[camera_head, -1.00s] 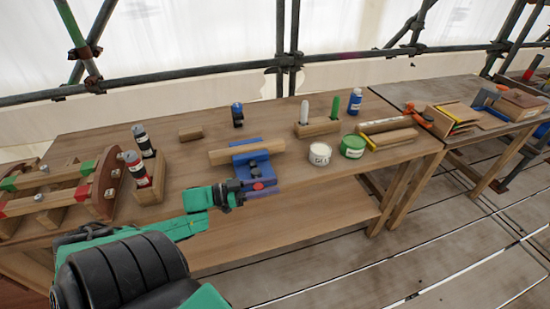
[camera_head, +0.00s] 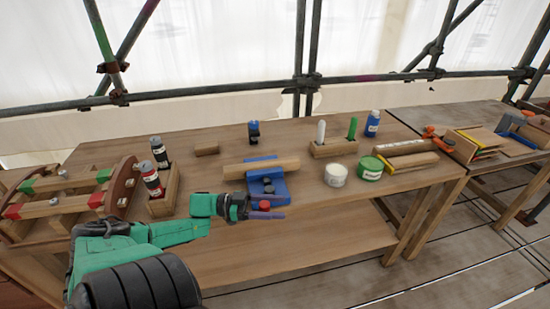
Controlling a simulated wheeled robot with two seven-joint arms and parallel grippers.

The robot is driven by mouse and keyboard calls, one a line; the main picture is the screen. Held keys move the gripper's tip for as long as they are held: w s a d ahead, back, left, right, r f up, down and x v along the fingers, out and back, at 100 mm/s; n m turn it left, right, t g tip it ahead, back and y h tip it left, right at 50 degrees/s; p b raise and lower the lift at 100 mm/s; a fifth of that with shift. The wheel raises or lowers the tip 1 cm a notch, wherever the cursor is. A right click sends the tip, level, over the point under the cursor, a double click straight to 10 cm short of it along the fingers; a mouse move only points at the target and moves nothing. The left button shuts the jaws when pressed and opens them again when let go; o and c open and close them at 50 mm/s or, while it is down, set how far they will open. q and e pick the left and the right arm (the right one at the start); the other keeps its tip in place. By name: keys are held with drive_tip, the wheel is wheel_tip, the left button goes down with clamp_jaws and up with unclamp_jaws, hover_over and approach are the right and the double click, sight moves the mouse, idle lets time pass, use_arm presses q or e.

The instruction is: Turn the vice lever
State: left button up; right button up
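The blue vice (camera_head: 280,184) stands at the front edge of the wooden workbench, with a wooden bar (camera_head: 258,168) across its top. A small dark knob (camera_head: 268,188) and a red knob (camera_head: 265,205) show on its front; I cannot make out the rest of the lever. My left gripper (camera_head: 276,206) reaches in from the left, with its two purplish fingers apart. The red knob shows between the fingers near their base; I cannot tell whether they touch it. My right gripper is not in view.
A white tin (camera_head: 336,175) and a green tin (camera_head: 370,168) stand right of the vice. Red and black cans (camera_head: 151,180) in a wooden holder stand left. A small dark-blue object (camera_head: 254,133) stands behind. A second table (camera_head: 420,117) adjoins at right.

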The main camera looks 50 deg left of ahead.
use_arm(q)
wheel_tip(320, 180, up, 20)
drive_tip(key=p, duration=0.6)
drive_tip(key=shift+p, duration=0.35)
